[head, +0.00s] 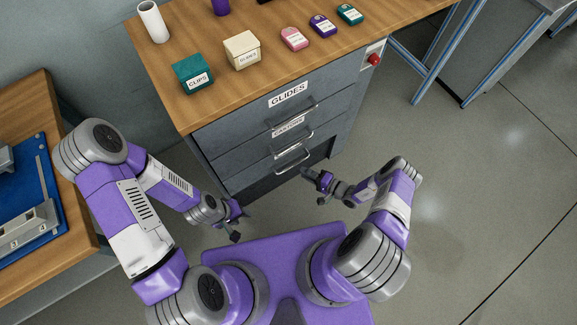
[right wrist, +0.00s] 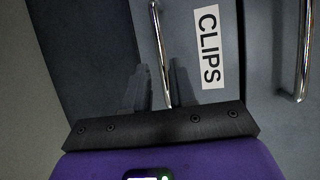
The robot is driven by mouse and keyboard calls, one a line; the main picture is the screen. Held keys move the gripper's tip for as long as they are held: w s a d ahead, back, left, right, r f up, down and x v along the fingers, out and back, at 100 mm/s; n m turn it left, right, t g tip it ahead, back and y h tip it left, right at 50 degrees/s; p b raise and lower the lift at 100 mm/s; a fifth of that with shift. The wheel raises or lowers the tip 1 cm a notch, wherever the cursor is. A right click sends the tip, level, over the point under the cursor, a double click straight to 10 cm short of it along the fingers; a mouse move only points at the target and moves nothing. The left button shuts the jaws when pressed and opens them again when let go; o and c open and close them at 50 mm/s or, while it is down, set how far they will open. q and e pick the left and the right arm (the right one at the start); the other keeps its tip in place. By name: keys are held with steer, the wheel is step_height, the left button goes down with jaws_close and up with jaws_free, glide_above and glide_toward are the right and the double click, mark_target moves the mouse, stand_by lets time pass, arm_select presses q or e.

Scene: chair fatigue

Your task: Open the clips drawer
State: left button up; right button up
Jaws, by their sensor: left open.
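The grey drawer cabinet (head: 225,135) has a stack of drawers that look shut. The clips drawer (right wrist: 260,70) shows in the right wrist view by its CLIPS label (right wrist: 209,45); in the head view its label cannot be made out. Its metal handle (right wrist: 158,50) runs between the dark fingers of my right gripper (right wrist: 160,88), which look apart and not clamped on it. In the head view my right gripper (head: 307,173) is just in front of the lowest visible handle (head: 292,160). My left gripper (head: 240,226) is open and empty, low in front of the cabinet's left side.
The wooden top (head: 215,115) carries a teal CLIPS box (head: 192,73), a cream box (head: 242,50), several small coloured items and a white cylinder (head: 153,21). A red button (head: 375,59) is at the cabinet's right. Another table (head: 75,215) stands left; floor at right is clear.

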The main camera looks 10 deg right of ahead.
mark_target(293, 165)
steer(key=b+x, duration=0.1)
steer(key=x, duration=0.2)
steer(key=b+x, duration=0.1)
steer(key=x, duration=0.3)
steer(key=shift+w+d+f, duration=0.1)
steer(key=shift+w, duration=0.35)
jaws_close()
